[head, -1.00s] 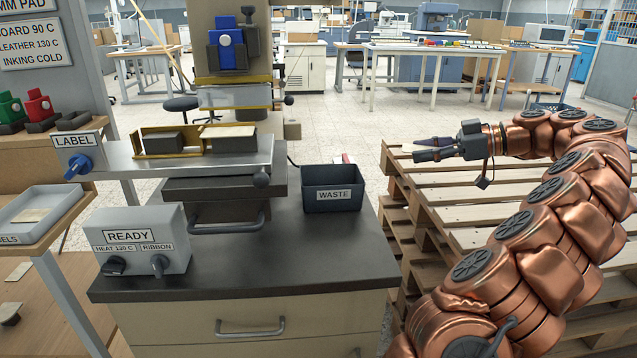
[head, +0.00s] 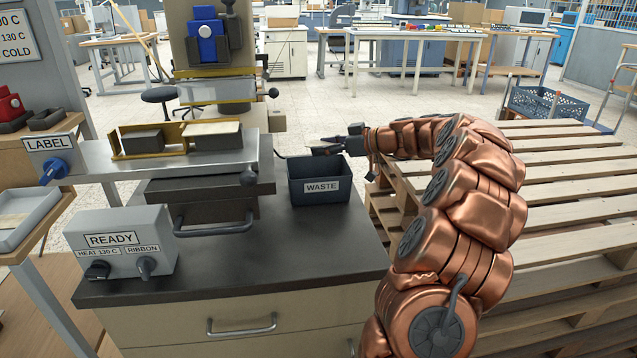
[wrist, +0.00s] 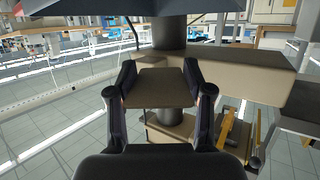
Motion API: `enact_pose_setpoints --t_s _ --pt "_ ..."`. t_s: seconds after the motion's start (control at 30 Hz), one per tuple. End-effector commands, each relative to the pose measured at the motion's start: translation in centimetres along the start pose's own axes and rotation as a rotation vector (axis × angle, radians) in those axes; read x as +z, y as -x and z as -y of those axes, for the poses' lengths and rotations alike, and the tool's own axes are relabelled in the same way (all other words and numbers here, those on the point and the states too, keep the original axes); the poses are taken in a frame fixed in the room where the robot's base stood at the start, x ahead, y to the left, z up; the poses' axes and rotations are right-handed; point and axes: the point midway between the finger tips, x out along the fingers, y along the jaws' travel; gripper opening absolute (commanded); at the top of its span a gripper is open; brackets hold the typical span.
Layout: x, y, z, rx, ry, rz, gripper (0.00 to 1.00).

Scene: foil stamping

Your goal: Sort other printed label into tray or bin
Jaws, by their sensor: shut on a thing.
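My gripper (head: 320,147) reaches out just above and behind the far rim of the dark WASTE bin (head: 321,199). In the wrist view its two fingers (wrist: 160,95) are shut on a flat tan printed label (wrist: 160,88). Another cream piece (head: 212,129) lies on the right block of the press bed.
The stamping press (head: 215,50) stands behind the bench, with its brass fixture (head: 118,143) on the bed. The READY control box (head: 120,240) is at the front left of the dark bench top. Wooden pallets (head: 560,180) fill the right side.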

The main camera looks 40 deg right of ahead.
Motion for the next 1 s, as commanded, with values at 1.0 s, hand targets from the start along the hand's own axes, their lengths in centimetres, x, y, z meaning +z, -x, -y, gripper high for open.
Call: enact_pose_setpoints --t_s 1.0 --pt "5.1 -1.5 -0.1 0.001 0.001 0.0 0.58"
